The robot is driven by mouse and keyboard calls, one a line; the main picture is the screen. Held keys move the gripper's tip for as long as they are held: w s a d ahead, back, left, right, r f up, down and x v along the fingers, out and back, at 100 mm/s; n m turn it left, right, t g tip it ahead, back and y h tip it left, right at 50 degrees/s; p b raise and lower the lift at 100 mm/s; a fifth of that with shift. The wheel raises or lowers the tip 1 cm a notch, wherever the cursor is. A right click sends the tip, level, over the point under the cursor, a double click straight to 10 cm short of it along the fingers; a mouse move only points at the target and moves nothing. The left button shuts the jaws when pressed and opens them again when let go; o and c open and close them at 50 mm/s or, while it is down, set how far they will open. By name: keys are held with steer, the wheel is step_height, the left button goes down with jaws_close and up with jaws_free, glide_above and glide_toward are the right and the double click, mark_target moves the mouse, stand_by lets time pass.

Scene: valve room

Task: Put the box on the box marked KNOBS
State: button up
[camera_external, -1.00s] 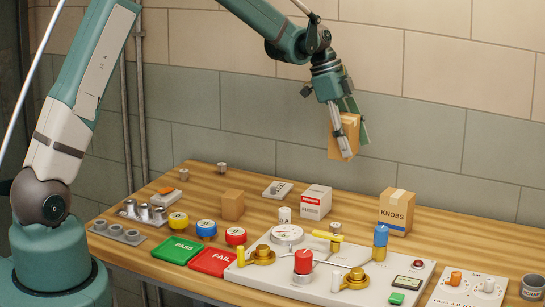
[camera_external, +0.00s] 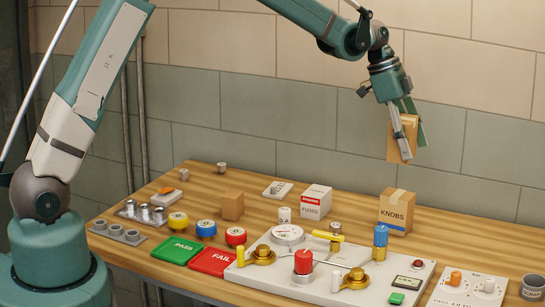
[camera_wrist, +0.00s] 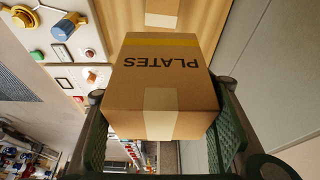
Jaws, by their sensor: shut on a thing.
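My gripper (camera_external: 405,132) is shut on a brown cardboard box (camera_external: 397,145) and holds it in the air, tilted, above the KNOBS box. In the wrist view the held box (camera_wrist: 160,85) reads PLATES, has a yellow stripe and tape, and sits between the two green fingers. The box marked KNOBS (camera_external: 397,213) stands upright on the table toward the back right, with tape over its top. There is a clear gap between the two boxes. A cardboard box at the top of the wrist view (camera_wrist: 163,12) is partly cut off.
A plain small brown box (camera_external: 232,206) and a white FUSES box (camera_external: 315,202) stand left of the KNOBS box. The valve panel (camera_external: 330,268) with knobs lies in front of it. A wall (camera_external: 480,150) rises behind the wooden table (camera_external: 455,250).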

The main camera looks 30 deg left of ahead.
mark_target(394, 137)
steer(key=shift+f, duration=3.1)
steer(key=shift+f+p, duration=0.3)
steer(key=shift+f, duration=1.6)
steer(key=shift+f, duration=0.2)
steer(key=o, duration=1)
steer(key=shift+o, duration=0.2)
steer(key=shift+r, duration=0.2)
steer(key=shift+b+v, duration=0.3)
steer(key=shift+v, duration=5.7)
